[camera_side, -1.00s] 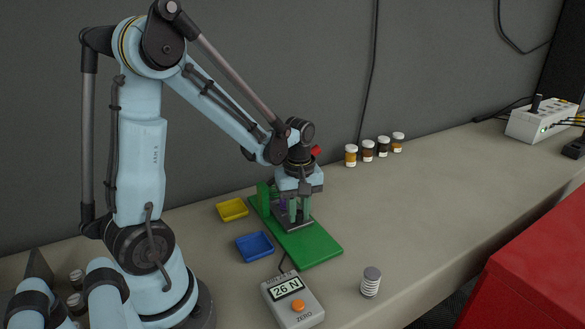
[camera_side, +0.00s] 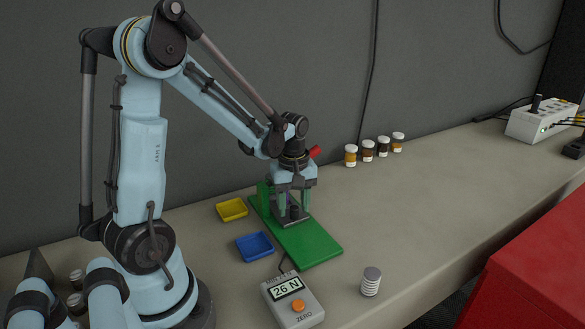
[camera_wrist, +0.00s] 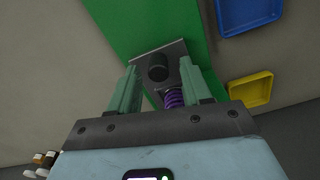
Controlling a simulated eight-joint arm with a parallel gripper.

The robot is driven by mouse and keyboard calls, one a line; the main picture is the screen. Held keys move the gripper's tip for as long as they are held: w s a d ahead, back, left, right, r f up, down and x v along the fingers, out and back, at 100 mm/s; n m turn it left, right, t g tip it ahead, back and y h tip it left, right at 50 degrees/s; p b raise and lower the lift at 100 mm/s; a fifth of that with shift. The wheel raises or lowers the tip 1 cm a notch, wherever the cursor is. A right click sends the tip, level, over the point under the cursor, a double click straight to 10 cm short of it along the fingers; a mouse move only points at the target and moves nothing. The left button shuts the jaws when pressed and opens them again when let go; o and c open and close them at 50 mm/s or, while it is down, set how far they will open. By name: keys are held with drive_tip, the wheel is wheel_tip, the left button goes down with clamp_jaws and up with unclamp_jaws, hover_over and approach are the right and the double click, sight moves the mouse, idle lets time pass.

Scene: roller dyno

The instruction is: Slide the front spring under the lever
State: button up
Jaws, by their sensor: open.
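My gripper (camera_side: 295,204) is open, its two green fingers pointing down over the metal plate (camera_side: 290,219) on the green board (camera_side: 318,250). In the wrist view the fingers (camera_wrist: 158,76) stand apart on either side of a dark round knob (camera_wrist: 158,68) on the plate. A purple spring (camera_wrist: 174,98) shows between the fingers, nearer the palm; its far end is hidden. A red grip (camera_side: 314,152), apparently the lever's, shows behind my wrist; the rest of the lever is hidden. A pale ribbed, dark-topped piece (camera_side: 371,282), perhaps another spring, stands upright on the bench.
A yellow tray (camera_side: 232,209) and a blue tray (camera_side: 255,246) lie left of the board. The force readout (camera_side: 292,300) shows 26 N in front. Several small jars (camera_side: 368,151) stand by the wall.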

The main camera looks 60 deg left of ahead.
sight(293, 206)
wheel_tip(293, 206, up, 12)
idle(0.6)
drive_tip(key=shift+f, duration=0.1)
drive_tip(key=s+d+f+m+t, duration=0.1)
drive_tip(key=s+d+m+t, duration=0.2)
drive_tip(key=d+m+t, duration=0.4)
drive_tip(key=d+m, duration=0.6)
drive_tip(key=m, duration=0.2)
drive_tip(key=shift+d+f, duration=0.2)
drive_tip(key=shift+f, duration=0.05)
